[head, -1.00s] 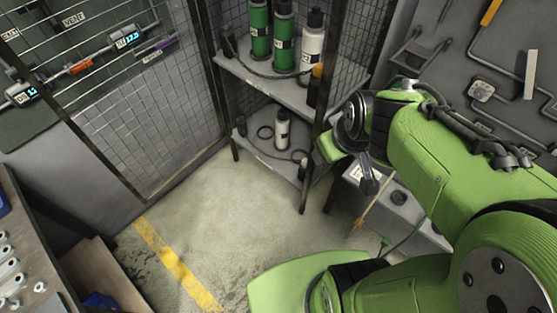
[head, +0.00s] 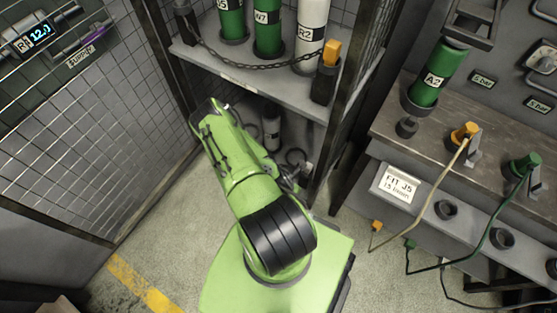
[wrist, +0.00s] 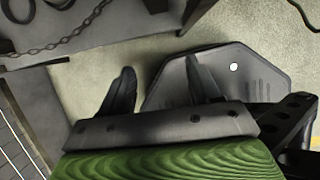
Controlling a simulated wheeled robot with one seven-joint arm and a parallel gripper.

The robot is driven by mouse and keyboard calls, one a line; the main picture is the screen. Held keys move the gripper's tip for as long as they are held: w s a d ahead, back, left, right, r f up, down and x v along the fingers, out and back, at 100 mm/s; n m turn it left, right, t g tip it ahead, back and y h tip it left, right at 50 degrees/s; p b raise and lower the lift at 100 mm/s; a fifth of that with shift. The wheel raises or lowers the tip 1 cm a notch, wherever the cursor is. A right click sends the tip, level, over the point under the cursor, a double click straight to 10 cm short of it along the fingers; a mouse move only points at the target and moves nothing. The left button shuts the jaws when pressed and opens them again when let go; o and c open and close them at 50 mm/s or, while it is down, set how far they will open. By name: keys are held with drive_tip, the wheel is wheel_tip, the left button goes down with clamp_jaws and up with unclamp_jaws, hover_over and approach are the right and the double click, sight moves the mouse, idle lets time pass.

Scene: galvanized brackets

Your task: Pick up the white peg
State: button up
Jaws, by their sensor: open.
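My gripper (wrist: 160,85) shows in the wrist view with its two dark fingers spread apart and nothing between them. In the head view the arm reaches toward the lower shelf of the cage, and its end is mostly hidden behind the arm links. No peg shows between the fingers in the wrist view.
The upper shelf (head: 240,84) carries green cylinders (head: 268,30) and a white cylinder (head: 312,35) behind a chain (head: 250,62). On the right are a bench (head: 400,130) and hoses (head: 430,205). A cage post stands between.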

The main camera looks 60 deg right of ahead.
sight(308, 167)
drive_tip(key=d+f+b, duration=0.1)
drive_tip(key=d, duration=0.3)
drive_tip(key=s+d+f+b, duration=0.1)
drive_tip(key=d+f+b, duration=0.1)
drive_tip(key=d, duration=0.3)
drive_tip(key=d+f+b, duration=0.2)
drive_tip(key=d, duration=0.2)
drive_tip(key=shift+s+d, duration=0.35)
drive_tip(key=shift+d, duration=0.05)
drive_tip(key=shift+r, duration=0.15)
drive_tip(key=c, duration=1.1)
drive_tip(key=shift+r, duration=0.15)
